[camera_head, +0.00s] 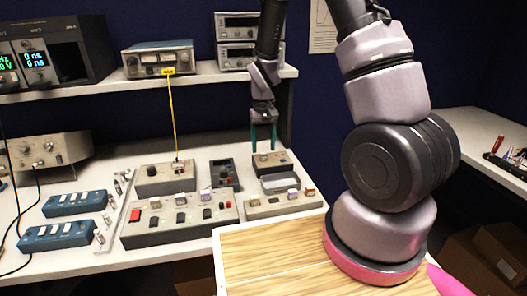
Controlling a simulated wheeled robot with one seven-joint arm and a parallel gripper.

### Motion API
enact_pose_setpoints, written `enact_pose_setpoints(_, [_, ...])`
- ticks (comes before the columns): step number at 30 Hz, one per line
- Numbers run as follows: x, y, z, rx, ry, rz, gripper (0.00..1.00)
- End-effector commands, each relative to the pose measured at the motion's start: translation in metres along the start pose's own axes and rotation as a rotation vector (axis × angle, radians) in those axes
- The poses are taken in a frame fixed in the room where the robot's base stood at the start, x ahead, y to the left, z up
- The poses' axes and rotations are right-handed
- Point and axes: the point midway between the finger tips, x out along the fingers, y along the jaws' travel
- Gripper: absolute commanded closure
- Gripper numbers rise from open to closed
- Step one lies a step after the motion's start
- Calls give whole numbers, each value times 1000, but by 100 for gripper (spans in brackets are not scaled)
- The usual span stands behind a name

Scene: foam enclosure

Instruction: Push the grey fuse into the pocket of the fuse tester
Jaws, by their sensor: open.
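My gripper (263,149) hangs at the back right of the bench, its two teal fingers pointing down and apart. The fingertips are at or just above a small dark-topped grey box (271,163), possibly the fuse tester; contact cannot be told. I see nothing clearly held between the fingers. A low grey block (283,204) in front carries several small pieces, which may be fuses. I cannot make out which piece is the grey fuse, nor the pocket.
A grey open-looking tray (280,183) lies just in front of the box. A control panel (180,219), a box with a yellow cable (165,178) and blue strips (76,204) fill the left. A shelf (145,83) runs above. My arm blocks the right.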

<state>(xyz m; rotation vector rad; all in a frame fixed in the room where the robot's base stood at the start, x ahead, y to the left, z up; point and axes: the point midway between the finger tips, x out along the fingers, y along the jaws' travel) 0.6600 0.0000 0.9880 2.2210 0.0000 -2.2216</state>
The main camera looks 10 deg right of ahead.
Motion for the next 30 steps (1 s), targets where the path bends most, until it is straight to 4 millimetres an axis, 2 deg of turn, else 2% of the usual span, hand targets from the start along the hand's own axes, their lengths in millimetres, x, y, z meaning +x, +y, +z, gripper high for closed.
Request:
enact_pose_setpoints(3, [-27,0,-2,0,6,-1,37])
enact_pose_setpoints(10, [-66,0,-1,0,3,-1,37])
enact_pose_setpoints(15, [-78,0,0,0,1,0,37])
enact_pose_setpoints(26, [-80,0,0,2,2,-1,37])
enact_pose_setpoints(29, [-92,2,2,15,18,-12,37])
enact_pose_setpoints(30, [-102,4,3,25,32,-22,37])
